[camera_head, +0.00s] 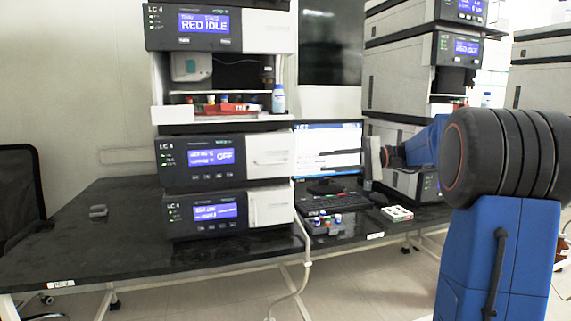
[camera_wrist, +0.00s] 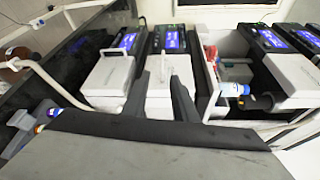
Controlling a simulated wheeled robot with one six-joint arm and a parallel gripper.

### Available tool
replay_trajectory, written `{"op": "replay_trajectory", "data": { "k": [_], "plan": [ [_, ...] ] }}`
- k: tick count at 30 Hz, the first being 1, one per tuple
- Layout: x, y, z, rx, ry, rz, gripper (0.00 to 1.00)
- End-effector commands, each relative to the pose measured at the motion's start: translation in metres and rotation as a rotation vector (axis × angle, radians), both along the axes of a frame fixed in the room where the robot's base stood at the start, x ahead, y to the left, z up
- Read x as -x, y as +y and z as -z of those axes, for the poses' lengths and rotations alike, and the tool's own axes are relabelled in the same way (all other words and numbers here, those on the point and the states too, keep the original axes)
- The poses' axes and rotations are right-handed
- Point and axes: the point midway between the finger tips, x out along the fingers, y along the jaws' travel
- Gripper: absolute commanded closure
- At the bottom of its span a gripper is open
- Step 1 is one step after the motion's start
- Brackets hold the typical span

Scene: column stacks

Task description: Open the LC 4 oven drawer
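The LC 4 stack stands on the dark bench. Its middle module (camera_head: 226,160) has a blue display at left and a white front panel with a handle (camera_head: 271,161). A lower LC 4 module (camera_head: 228,212) has a similar display and white panel. I cannot read which one is the oven. In the wrist view, turned sideways, my gripper (camera_wrist: 160,89) is open, its dark fingers apart and empty. The white handle (camera_wrist: 165,64) of the middle module shows between and beyond the fingers. Contact is not visible. In the head view the fingers cannot be made out.
Above the middle module is an open bay with bottles (camera_head: 278,98). A monitor (camera_head: 328,147), keyboard (camera_head: 334,202) and vial racks (camera_head: 325,226) stand to the right. Another instrument stack (camera_head: 398,78) is further right. The bench is mostly clear at left.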

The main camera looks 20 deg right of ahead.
Motion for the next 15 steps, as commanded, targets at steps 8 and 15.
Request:
{"op": "replay_trajectory", "data": {
  "k": [8, 15],
  "plan": [
    [-0.009, 0.010, -0.002, -0.017, -0.010, 0.000, 0.74],
    [-0.024, 0.048, 0.001, -0.017, -0.011, -0.002, 0.74]
  ]
}}
